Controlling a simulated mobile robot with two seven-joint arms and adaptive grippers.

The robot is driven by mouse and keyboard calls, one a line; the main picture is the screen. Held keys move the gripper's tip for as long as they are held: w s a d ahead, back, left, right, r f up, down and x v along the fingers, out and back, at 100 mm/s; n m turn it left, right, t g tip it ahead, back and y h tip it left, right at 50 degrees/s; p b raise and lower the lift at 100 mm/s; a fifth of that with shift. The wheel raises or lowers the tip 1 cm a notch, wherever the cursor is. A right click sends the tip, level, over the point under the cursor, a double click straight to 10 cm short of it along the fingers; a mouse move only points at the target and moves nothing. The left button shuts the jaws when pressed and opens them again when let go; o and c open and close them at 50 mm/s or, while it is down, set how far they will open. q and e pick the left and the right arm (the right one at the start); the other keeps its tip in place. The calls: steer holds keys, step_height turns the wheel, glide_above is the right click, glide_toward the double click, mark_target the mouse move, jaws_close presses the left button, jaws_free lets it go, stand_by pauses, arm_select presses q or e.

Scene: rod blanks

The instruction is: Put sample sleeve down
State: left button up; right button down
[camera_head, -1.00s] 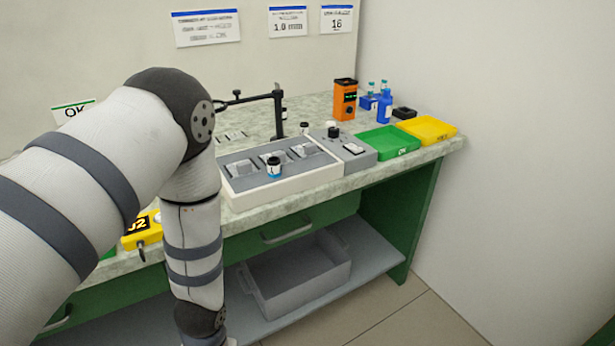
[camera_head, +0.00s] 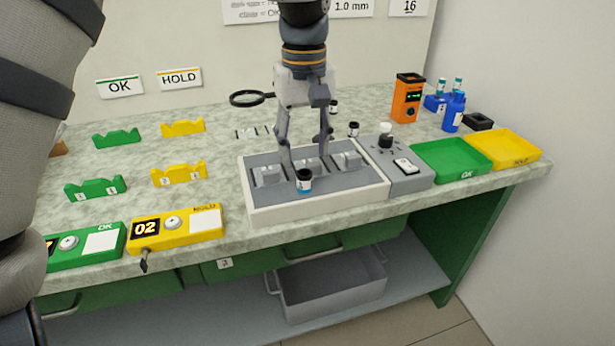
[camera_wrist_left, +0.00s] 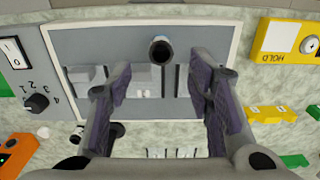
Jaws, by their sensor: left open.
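The sample sleeve, seemingly the small dark-topped cylinder with a blue band (camera_head: 304,181), stands upright at the front of the grey fixture plate (camera_head: 345,185). In the left wrist view its dark round top (camera_wrist_left: 160,48) shows at the upper middle. My left gripper (camera_head: 305,160) points down over the plate, open, with nothing clasped. Its fingers (camera_wrist_left: 160,78) are spread to either side of the sleeve's line, with a visible gap on both sides. In the head view the sleeve appears just in front of the fingertips. My right gripper is not in view.
Grey blocks (camera_head: 347,160) stand on the plate near the fingers. A magnifier (camera_head: 247,98) is behind left. A control box (camera_head: 405,175), green tray (camera_head: 452,160) and yellow tray (camera_head: 503,149) lie right. Yellow (camera_head: 178,229) and green (camera_head: 88,245) label boxes lie front left.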

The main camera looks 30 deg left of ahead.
mark_target(304, 173)
arm_select(q)
steer(key=f, duration=0.6)
steer(key=shift+s+d, duration=0.1)
steer(key=shift+s, duration=0.1)
steer(key=shift+r, duration=0.1)
steer(key=c, duration=0.9)
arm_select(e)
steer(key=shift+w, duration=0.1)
